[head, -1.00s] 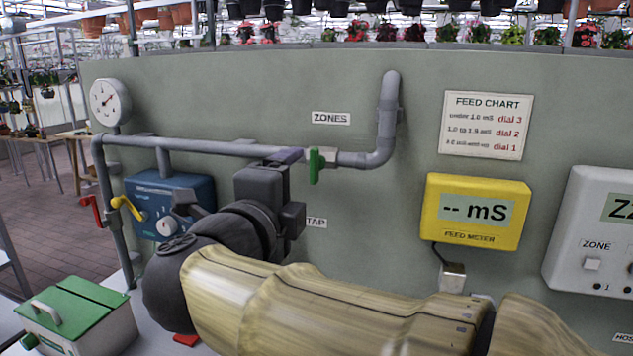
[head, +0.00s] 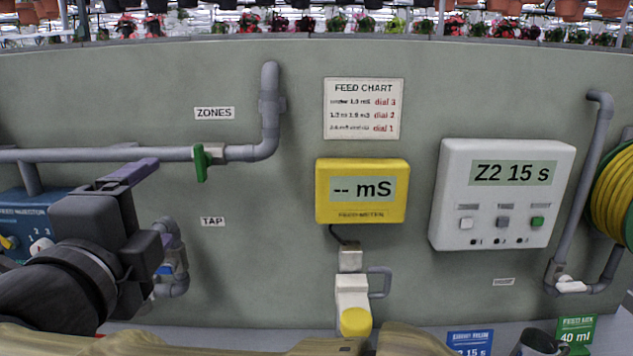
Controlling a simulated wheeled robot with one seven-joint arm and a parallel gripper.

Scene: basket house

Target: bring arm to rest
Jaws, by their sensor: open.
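My arm lies along the bottom and lower left of the head view. My gripper (head: 160,203) is dark, with purple fingers that stand apart, one above the other. It is open and nothing shows between the fingers. It is in front of the grey-green wall panel (head: 270,260), left of the TAP label (head: 213,222). The grey tap pipe (head: 178,284) shows partly behind it. I cannot tell how far the fingers are from the wall.
A grey pipe (head: 100,154) with a green valve handle (head: 201,164) runs above the gripper. A blue feed injector (head: 30,213) is partly hidden at left. A yellow feed meter (head: 362,190), white controller (head: 503,195) and yellow hose reel (head: 614,195) are on the right.

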